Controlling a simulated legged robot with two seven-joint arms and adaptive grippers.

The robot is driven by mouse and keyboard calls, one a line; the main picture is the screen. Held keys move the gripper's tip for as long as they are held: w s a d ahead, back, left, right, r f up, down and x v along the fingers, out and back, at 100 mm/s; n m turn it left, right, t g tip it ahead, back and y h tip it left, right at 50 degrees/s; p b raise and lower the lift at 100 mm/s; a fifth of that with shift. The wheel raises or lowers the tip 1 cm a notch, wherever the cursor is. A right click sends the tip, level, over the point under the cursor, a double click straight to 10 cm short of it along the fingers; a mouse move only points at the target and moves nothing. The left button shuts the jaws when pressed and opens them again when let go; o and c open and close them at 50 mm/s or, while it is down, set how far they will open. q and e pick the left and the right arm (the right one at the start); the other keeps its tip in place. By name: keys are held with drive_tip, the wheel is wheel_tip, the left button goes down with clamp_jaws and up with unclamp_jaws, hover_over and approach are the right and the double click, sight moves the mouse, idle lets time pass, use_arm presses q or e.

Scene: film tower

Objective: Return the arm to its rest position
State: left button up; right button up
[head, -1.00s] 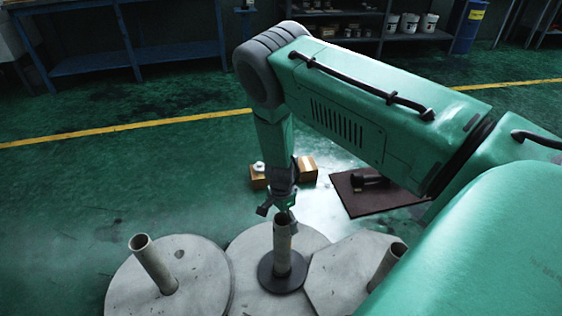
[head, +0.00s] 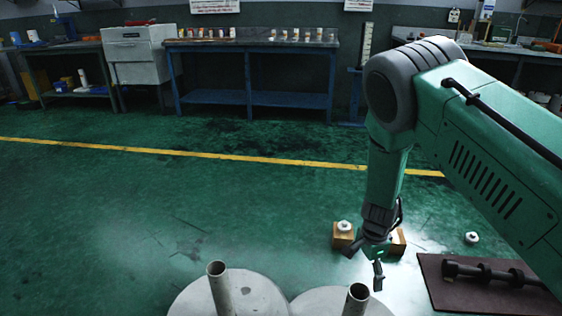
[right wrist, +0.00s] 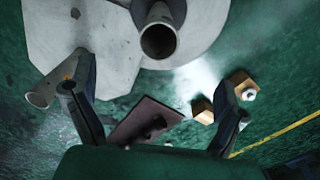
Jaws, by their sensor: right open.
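My right arm comes in from the right in the head view and hangs down, with its gripper (head: 365,268) open and empty. The gripper is just above and behind the grey post (head: 355,299) in the head view. In the right wrist view the two fingers (right wrist: 154,110) are spread wide, with that post's hollow end (right wrist: 159,40) beyond them and nothing held between. A second grey post (head: 221,291) stands to the left on a round pale base (head: 262,294). My left gripper is not in view.
A brown mat (head: 436,288) with a dark stepped shaft (head: 490,273) lies at right. Small wooden blocks (head: 342,238) sit behind the gripper; a white item (head: 472,238) lies on the floor. A blue bench (head: 250,100) stands far back. The green floor at left is clear.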

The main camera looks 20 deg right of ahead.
drive_tip(key=s+a+f+n+g+h, duration=0.15)
drive_tip(key=s+f+n, duration=0.25)
drive_tip(key=s+n, duration=0.7)
drive_tip(key=s+a+r+n+t+y, duration=0.1)
drive_tip(key=s+a+n, duration=0.35)
drive_tip(key=s, duration=0.25)
drive_tip(key=s+a+n+t, duration=0.1)
drive_tip(key=s+a+n, duration=0.35)
drive_tip(key=s, duration=0.35)
wheel_tip(320, 180, up, 14)
drive_tip(key=a+p, duration=0.1)
drive_tip(key=p, duration=1.3)
drive_tip(key=shift+r, duration=0.2)
